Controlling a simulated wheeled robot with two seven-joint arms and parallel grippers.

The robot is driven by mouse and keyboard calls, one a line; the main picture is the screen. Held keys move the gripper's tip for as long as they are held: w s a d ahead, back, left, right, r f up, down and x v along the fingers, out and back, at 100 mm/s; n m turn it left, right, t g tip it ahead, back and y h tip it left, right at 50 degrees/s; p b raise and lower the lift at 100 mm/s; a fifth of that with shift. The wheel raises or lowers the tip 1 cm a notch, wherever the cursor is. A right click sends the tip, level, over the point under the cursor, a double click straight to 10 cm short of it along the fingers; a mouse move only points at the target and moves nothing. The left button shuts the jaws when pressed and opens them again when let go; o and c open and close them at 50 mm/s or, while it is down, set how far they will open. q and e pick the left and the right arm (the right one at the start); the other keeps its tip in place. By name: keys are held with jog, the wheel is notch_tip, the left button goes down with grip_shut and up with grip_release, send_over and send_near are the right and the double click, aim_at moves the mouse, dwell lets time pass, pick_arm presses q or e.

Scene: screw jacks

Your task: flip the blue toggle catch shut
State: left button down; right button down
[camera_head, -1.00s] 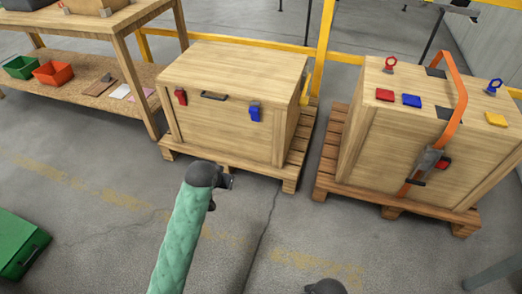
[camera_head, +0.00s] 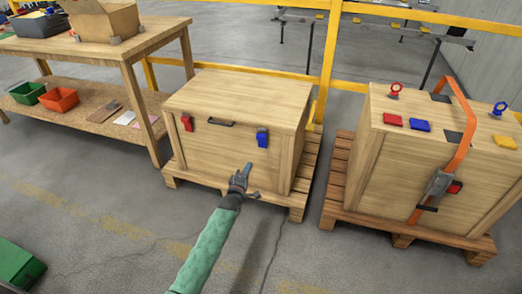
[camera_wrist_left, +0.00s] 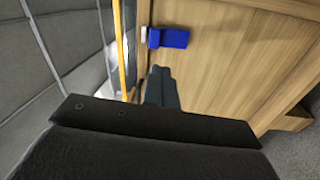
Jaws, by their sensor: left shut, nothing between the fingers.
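The blue toggle catch (camera_head: 262,137) sits on the front face of the middle wooden crate (camera_head: 222,155), near its upper right. In the left wrist view the blue catch (camera_wrist_left: 168,38) shows beside a small pale piece, above my fingertips. My left gripper (camera_head: 247,167) is shut and empty, just below the blue catch and in front of the crate face. In the left wrist view my fingers (camera_wrist_left: 162,72) are together and point toward the catch, with a gap between. A red toggle catch (camera_head: 187,122) is at the crate's upper left. My right gripper is not in view.
A dark handle (camera_head: 221,122) is between the two catches. The crate stands on a pallet (camera_head: 298,205). A second crate (camera_head: 400,165) with an orange strap (camera_head: 465,110) stands to the right. A workbench (camera_head: 120,55) is at left.

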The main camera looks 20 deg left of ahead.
pick_arm(q)
jog(key=n, duration=0.1)
send_near(260, 139)
jog(key=w, duration=0.6)
jog(key=shift+w+d+r, duration=0.1)
jog(key=shift+w+r, duration=0.3)
dwell(0.3)
